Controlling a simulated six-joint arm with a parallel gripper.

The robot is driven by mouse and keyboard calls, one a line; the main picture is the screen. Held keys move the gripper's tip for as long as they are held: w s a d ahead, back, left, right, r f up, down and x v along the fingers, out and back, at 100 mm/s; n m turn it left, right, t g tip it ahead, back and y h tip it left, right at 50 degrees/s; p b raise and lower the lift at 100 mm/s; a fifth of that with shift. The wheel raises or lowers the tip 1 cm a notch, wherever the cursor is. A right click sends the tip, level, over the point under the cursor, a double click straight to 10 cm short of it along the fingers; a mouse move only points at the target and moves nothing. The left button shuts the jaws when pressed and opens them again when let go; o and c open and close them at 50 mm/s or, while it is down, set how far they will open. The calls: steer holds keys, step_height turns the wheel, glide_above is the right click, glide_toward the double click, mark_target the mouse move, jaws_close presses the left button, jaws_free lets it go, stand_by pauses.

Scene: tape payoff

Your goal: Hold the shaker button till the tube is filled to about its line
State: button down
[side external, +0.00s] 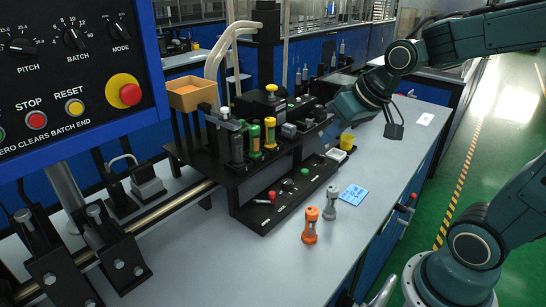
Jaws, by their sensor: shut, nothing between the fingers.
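My gripper (326,113) is at the end of the teal arm, by the right end of the black stand. It is small and dark against the stand, and it is shut with nothing held. A black box with a yellow domed top (271,90) stands on the stand to the left of my gripper, apart from it; I cannot tell if this is the shaker button. Several tubes stand at the stand's front: a dark one (237,150), a green one (254,140) and a yellow one (270,134). Fill levels and lines are too small to read.
An orange tube (312,226) and a grey tube (330,202) stand on the table (275,262), beside a blue note (353,194). An orange-topped bin (190,98) is at the stand's left. A control panel (75,70) fills the upper left. The table's front is mostly clear.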

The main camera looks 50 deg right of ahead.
steer(key=w+d+f+m+t, duration=0.1)
steer(key=w+d+f+m, duration=0.1)
steer(key=w+d+f, duration=0.45)
steer(key=m+t, duration=0.2)
steer(key=m, duration=0.2)
glide_above(305, 172)
steer(key=f, duration=0.3)
steer(key=shift+s+d+f+y, duration=0.2)
steer(key=shift+s+d+y, duration=0.1)
steer(key=shift+s+d, duration=0.05)
steer(key=shift+f, duration=0.15)
steer(key=shift+f, duration=4.25)
steer(key=shift+f, duration=0.2)
steer(key=shift+f, duration=0.25)
steer(key=shift+f, duration=0.45)
stand_by(0.6)
